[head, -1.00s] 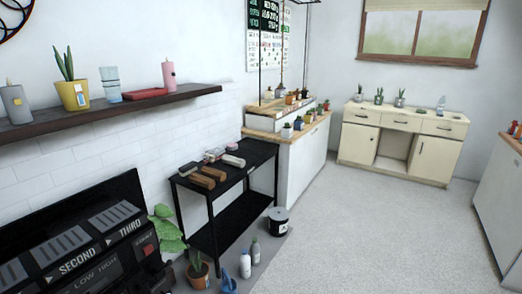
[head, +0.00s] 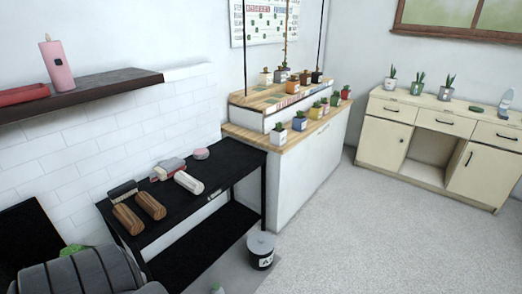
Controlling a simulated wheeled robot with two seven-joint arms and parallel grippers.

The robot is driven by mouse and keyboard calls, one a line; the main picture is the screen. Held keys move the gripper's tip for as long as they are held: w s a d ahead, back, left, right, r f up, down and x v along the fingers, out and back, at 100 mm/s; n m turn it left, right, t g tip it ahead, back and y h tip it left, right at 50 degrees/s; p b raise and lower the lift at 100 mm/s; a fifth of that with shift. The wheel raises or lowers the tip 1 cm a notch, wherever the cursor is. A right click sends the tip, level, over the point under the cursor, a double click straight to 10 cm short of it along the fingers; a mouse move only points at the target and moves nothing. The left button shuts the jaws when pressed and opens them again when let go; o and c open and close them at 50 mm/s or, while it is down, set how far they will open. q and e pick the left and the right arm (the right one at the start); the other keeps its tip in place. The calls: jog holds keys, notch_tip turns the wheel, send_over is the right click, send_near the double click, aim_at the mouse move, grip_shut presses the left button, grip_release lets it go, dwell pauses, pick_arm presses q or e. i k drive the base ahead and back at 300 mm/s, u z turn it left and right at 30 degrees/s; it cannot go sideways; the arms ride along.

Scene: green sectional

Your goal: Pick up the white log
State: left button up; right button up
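The white log (head: 188,182) is a short pale cylinder lying on the top of a black table (head: 224,178), near its front edge. To its left on the same table lie two brown logs (head: 128,217). Behind it are a pale object with red on it (head: 167,169) and a small pinkish round object (head: 201,154). Neither of my grippers is in view.
A wall shelf (head: 82,95) with a pink candle (head: 57,68) is above left. A lidded bucket (head: 261,251) stands beside the table's right leg. A counter (head: 293,160) with several potted plants adjoins the table. Open floor (head: 360,235) lies to the right.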

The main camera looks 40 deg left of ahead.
aim_at(194, 185)
jog(key=i, duration=2.05)
jog(key=u, duration=0.85)
jog(key=i, duration=1.05)
jog(key=u, duration=1.6)
jog(key=i, duration=0.7)
jog(key=u, duration=0.5)
